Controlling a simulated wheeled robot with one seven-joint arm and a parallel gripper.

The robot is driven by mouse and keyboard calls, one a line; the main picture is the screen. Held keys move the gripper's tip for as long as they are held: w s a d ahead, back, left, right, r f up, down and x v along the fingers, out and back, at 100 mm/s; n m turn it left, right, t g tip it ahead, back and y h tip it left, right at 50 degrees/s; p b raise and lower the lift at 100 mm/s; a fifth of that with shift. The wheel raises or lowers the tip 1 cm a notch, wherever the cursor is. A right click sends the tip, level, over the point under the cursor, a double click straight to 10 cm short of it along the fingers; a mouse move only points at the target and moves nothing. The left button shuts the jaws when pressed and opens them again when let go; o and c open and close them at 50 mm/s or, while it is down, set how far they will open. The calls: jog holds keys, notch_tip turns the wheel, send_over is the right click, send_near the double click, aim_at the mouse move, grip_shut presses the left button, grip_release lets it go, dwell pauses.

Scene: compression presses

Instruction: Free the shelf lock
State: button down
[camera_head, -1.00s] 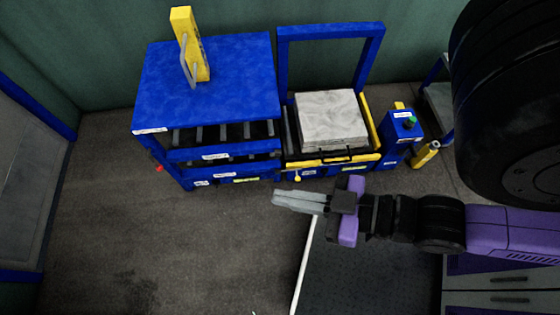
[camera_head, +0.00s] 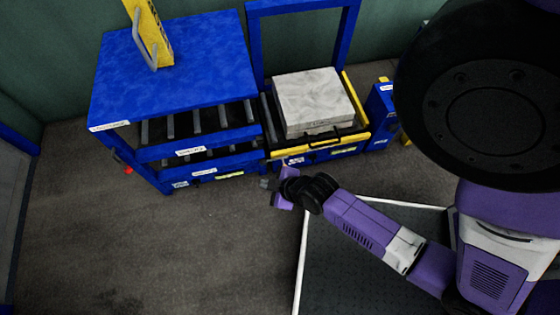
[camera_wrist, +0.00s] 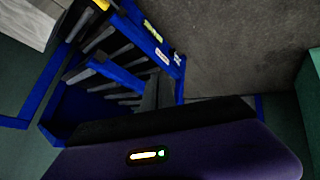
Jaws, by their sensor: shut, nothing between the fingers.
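The blue press frame (camera_head: 200,135) stands against the back wall, with dark roller shelves inside and white and yellow labels on its front bars. A small red part (camera_head: 128,170) sticks out low on its left side. I cannot tell for sure which part is the shelf lock; the small yellow-knobbed lever on the front is not clear now, near my gripper. My gripper (camera_head: 265,184) is shut and empty, in front of the lower front bar around the join of the two bays. In the wrist view the shut fingers (camera_wrist: 152,92) lie before the blue frame (camera_wrist: 125,70) and its rollers.
A pale block stack (camera_head: 312,100) sits in the right bay behind a yellow-edged front bar (camera_head: 325,147). A blue control box (camera_head: 380,115) stands to the right. A yellow upright with a handle (camera_head: 150,38) stands on the blue top. The floor (camera_head: 170,240) ahead is clear.

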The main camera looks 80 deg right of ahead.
jog(key=w+d+f+g+y+b, duration=0.1)
jog(key=w+d+f+g+b, duration=0.15)
jog(key=d+f+b, duration=0.65)
jog(key=s+d+f+n+y+b, duration=0.1)
jog(key=s+d+f+y+b, duration=0.1)
jog(key=d+f, duration=0.8)
jog(key=shift+s+d+n+g+y, duration=0.4)
jog(key=shift+d+y, duration=0.3)
jog(key=shift+d, duration=0.15)
jog(key=shift+f, duration=0.1)
notch_tip(320, 180, down, 10)
jog(key=b, duration=0.6)
jog(key=shift+s, duration=0.25)
